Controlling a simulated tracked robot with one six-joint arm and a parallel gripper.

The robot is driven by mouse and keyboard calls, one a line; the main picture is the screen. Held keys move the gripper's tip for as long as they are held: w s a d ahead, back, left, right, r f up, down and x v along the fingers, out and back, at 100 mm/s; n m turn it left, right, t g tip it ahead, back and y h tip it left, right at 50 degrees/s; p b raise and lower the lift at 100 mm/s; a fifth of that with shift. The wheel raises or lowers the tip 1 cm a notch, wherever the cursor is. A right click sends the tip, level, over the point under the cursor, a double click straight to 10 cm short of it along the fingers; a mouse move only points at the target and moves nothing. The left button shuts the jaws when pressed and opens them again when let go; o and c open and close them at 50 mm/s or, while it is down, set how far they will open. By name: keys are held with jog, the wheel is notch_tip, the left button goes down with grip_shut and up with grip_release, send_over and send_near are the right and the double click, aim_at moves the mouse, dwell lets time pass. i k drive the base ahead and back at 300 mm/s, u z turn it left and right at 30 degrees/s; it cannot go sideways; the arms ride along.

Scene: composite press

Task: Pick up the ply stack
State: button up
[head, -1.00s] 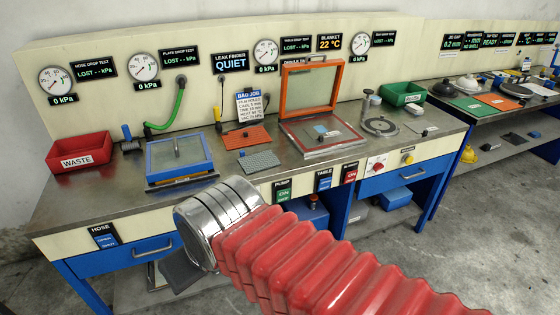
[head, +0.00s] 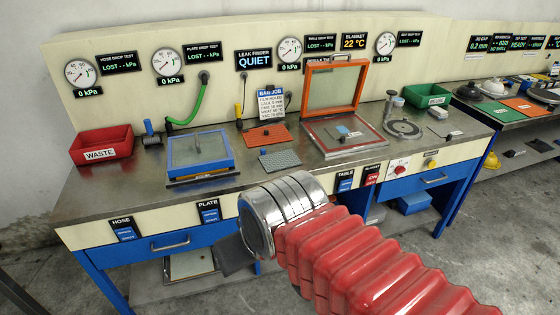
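Flat pieces that could be the ply stack lie on the bench: a grey textured sheet (head: 280,160) near the middle and an orange textured sheet (head: 266,135) just behind it. I cannot tell which one is the ply stack. My arm reaches in from the lower right, with a red bellows and a chrome wrist in front of the bench. A dark flat part at the wrist's left seems to belong to my gripper (head: 235,256). Its fingertips are not clear, and nothing shows held. The wrist is apart from both sheets in the picture.
A blue-framed plate (head: 200,152) lies left of the sheets, and a red waste bin (head: 101,146) stands at far left. An orange-framed lid (head: 333,86) stands open over a flat table (head: 343,137). A green hose (head: 188,112) hangs behind. Bare bench lies front left.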

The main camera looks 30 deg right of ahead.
aim_at(282, 160)
jog(key=u, duration=0.05)
jog(key=i, duration=1)
jog(key=z, duration=0.05)
